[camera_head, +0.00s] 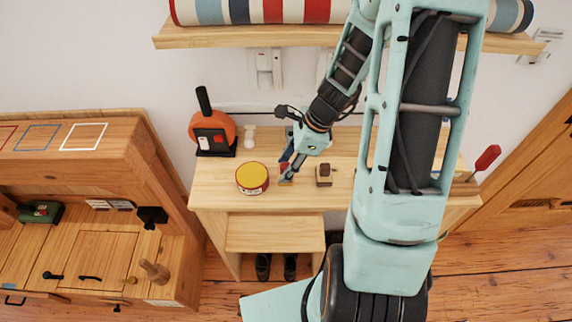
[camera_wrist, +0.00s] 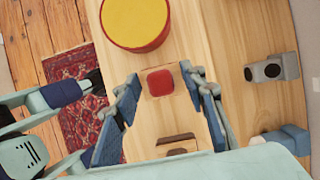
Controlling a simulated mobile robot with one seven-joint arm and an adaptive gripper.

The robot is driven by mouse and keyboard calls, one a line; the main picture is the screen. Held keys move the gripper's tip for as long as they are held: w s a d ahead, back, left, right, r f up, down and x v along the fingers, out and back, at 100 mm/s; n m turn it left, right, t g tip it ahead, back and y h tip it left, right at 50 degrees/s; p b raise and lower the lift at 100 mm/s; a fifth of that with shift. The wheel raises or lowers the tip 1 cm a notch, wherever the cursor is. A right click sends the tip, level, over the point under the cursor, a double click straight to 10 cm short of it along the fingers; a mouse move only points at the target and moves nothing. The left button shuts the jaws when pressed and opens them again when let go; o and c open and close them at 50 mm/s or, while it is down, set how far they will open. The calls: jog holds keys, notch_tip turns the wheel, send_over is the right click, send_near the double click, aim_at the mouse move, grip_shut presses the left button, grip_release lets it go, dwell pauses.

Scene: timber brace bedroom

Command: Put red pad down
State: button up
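The fingers are apart and hold nothing. In the head view my gripper (camera_head: 287,171) is low over the table (camera_head: 215,180), and the pad is mostly hidden by the fingers there.
A round red tin with a yellow top (camera_head: 252,178) stands left of my gripper. A small wooden block with a dark top (camera_head: 324,175) is to the right. An orange round object on a black stand (camera_head: 212,130) is at the back left. A shelf (camera_head: 240,37) runs above.

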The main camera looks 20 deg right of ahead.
jog(key=v, duration=1)
jog(key=shift+d+r, duration=0.2)
jog(key=shift+r, duration=0.15)
